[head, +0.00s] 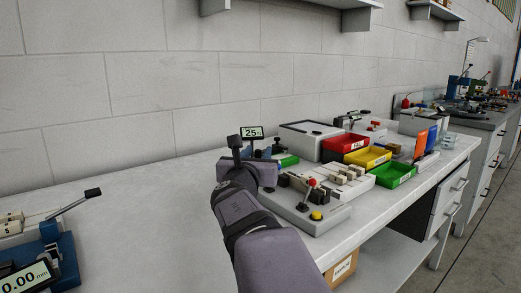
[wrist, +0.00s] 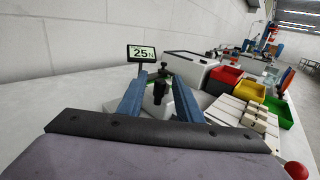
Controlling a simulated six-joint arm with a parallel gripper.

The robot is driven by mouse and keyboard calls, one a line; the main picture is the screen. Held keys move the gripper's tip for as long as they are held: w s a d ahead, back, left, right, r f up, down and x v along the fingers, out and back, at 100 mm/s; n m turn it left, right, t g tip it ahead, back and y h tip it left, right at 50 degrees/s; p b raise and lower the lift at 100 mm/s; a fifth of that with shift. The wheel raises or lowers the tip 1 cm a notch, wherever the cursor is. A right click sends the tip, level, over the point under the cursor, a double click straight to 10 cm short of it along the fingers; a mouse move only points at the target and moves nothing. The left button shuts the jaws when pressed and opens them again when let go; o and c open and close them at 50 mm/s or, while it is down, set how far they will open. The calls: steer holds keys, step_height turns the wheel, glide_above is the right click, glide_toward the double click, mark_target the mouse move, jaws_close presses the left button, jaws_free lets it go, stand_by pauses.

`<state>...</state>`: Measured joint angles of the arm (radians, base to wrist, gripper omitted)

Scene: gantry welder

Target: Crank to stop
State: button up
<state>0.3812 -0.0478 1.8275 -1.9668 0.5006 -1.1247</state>
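A small display (wrist: 141,53) reading 25 N stands behind the work spot in the wrist view; it also shows in the head view (head: 252,132). A dark upright knob (wrist: 160,88), which may be the crank's handle, stands in front of it. My gripper (wrist: 158,82) has its two blue fingers apart, with the knob showing between them. I see gaps on both sides of the knob; whether the fingers are level with it I cannot tell. The crank's arm and base are mostly hidden.
A blue device (head: 50,262) with a lever sits at the left. The bench between is clear.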

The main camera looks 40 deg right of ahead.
steer(key=shift+x, duration=2.25)
jaws_close()
